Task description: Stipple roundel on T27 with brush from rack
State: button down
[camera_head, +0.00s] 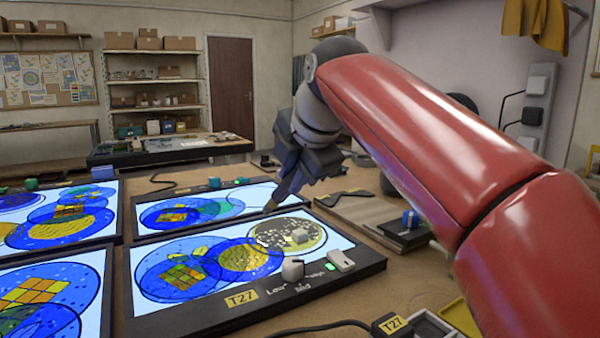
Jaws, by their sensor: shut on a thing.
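The T27 light panel (230,311) lies on the near bench, with a yellow T27 label on its front frame. On its lit glass are overlapping blue circles, a yellow roundel (250,257) and a grey, speckled roundel (275,233) at the right. Whether the tip touches anything cannot be told.
A small pale block (300,236) sits on the speckled roundel. A knob (292,269) and a white block (340,260) stand on the front frame. Other lit panels lie left and behind. A blue-topped black box (404,230) is at the right. A cable crosses the bench in front.

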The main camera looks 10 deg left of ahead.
jog(key=shift+f+b, duration=0.65)
jog(key=shift+f, duration=0.15)
jog(key=shift+f, duration=0.3)
dwell(0.9)
jog(key=shift+r+p, duration=0.95)
jog(key=shift+r, duration=0.2)
jog(key=shift+r, duration=1.95)
